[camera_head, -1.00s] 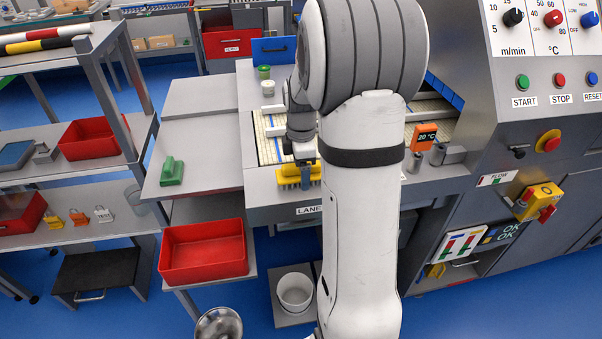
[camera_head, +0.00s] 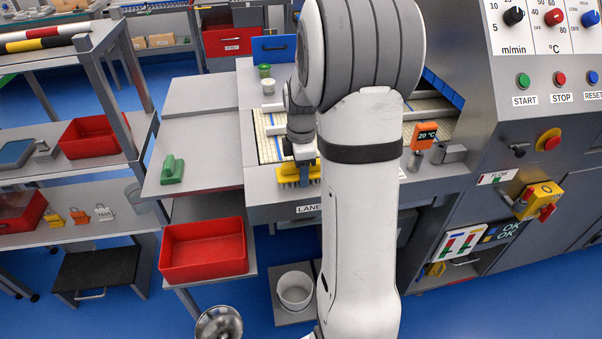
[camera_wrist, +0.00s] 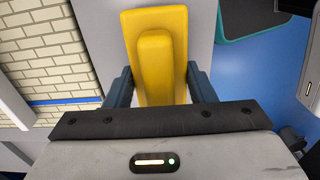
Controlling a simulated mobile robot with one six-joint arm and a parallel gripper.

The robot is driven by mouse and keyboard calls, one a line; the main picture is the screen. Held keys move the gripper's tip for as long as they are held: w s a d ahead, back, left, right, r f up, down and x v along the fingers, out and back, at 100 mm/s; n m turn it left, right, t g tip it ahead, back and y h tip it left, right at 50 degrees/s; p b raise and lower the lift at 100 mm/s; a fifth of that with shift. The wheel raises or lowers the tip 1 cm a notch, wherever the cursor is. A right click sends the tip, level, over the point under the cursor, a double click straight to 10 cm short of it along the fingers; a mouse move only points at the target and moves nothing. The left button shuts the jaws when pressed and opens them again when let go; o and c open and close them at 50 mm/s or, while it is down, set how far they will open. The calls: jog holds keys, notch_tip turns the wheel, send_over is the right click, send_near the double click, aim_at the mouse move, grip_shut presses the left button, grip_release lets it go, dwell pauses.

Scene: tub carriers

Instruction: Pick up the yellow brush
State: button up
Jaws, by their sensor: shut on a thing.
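The yellow brush (camera_head: 290,174) is at the front edge of the machine's lane, partly hidden by my gripper and arm in the head view. In the wrist view the yellow brush (camera_wrist: 156,50) lies between the two dark fingers, its raised handle running away from the palm. My gripper (camera_head: 303,171) is shut on the brush's handle from above; in the wrist view my gripper (camera_wrist: 156,85) has a finger on each side of it. The head view shows the bristles pointing down. Whether they touch the metal surface I cannot tell.
A green brush (camera_head: 172,169) lies on the grey side table to the left. A red bin (camera_head: 203,252) stands on a shelf below it. Green and white cups (camera_head: 266,79) stand behind the gripper. An orange 20 °C display (camera_head: 424,135) stands to the right of my arm.

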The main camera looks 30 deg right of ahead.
notch_tip(320, 180, up, 10)
jog(key=shift+r+b, duration=0.1)
jog(key=shift+b, duration=0.2)
jog(key=o, duration=0.5)
jog(key=c, duration=0.3)
jog(key=shift+s, duration=0.15)
jog(key=shift+c, duration=0.2)
